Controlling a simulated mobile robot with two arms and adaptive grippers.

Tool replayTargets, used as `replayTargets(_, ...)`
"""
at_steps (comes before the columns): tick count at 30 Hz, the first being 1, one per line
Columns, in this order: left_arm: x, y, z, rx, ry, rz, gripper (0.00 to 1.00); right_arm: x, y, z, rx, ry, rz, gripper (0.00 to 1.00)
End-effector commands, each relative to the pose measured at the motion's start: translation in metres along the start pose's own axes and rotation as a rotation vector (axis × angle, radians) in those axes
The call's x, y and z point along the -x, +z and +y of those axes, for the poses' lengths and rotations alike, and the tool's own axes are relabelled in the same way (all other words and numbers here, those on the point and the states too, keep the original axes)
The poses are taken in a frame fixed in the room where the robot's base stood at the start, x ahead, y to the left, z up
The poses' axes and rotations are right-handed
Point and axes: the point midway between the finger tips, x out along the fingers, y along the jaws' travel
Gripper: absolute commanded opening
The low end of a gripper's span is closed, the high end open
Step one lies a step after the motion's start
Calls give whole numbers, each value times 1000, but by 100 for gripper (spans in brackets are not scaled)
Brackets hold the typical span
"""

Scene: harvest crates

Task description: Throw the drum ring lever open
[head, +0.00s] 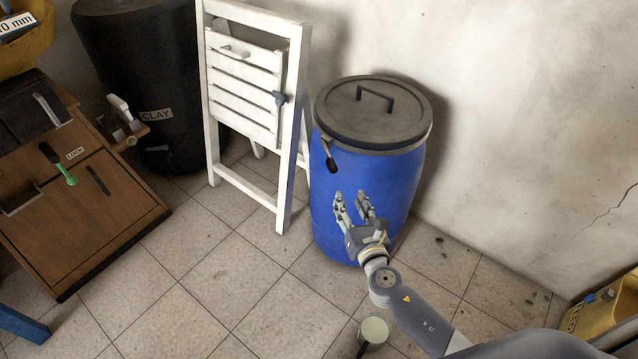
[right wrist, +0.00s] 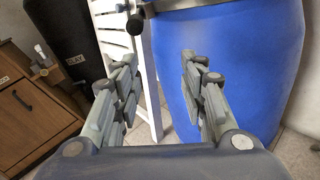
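A blue drum (head: 385,190) with a dark grey lid (head: 375,112) stands against the wall, a handle on top of the lid. The ring lever (head: 329,153), a short black lever, hangs at the left front of the drum just below the rim. In the right wrist view the drum (right wrist: 230,70) fills the right side, and the black lever (right wrist: 133,22) shows at the top, beyond the fingers. My right gripper (head: 352,196) is open and empty, in front of the drum and below the lever, apart from it. My left gripper is not in view.
A white folding chair (head: 285,170) stands close to the drum's left. A wooden cabinet (head: 90,200) and a black clay bin (head: 150,80) are further left. A small can (head: 374,330) is on the floor below my right arm. The tiled floor in the middle is clear.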

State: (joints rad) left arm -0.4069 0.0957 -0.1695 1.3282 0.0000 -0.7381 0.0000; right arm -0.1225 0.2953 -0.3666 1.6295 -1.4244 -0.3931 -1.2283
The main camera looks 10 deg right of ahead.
Motion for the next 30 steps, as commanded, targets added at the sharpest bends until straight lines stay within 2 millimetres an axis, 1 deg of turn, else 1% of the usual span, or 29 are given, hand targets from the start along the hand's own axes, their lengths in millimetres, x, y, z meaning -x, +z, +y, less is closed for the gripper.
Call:
replayTargets(1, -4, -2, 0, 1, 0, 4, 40, -2, 12, 8, 74, 22, -44, 39)
replayTargets(3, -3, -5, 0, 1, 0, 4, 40, -3, 27, 15, 154, 39, -87, 39)
replayTargets(6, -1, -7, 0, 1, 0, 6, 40, -5, 38, 21, 205, 48, -115, 39)
replayTargets(8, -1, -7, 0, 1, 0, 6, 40, -10, 41, 22, 212, 49, -120, 39)
replayTargets(11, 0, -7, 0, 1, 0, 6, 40, -23, 43, 23, 209, 48, -120, 39)
replayTargets(17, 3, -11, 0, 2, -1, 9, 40, -61, 46, 25, 205, 48, -117, 39)
replayTargets(22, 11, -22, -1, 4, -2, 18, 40, -90, 48, 26, 205, 48, -116, 39)
replayTargets(25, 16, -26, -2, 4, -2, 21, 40, -101, 48, 27, 205, 48, -115, 39)
replayTargets(30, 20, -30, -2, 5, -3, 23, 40, -110, 50, 27, 205, 49, -114, 39)
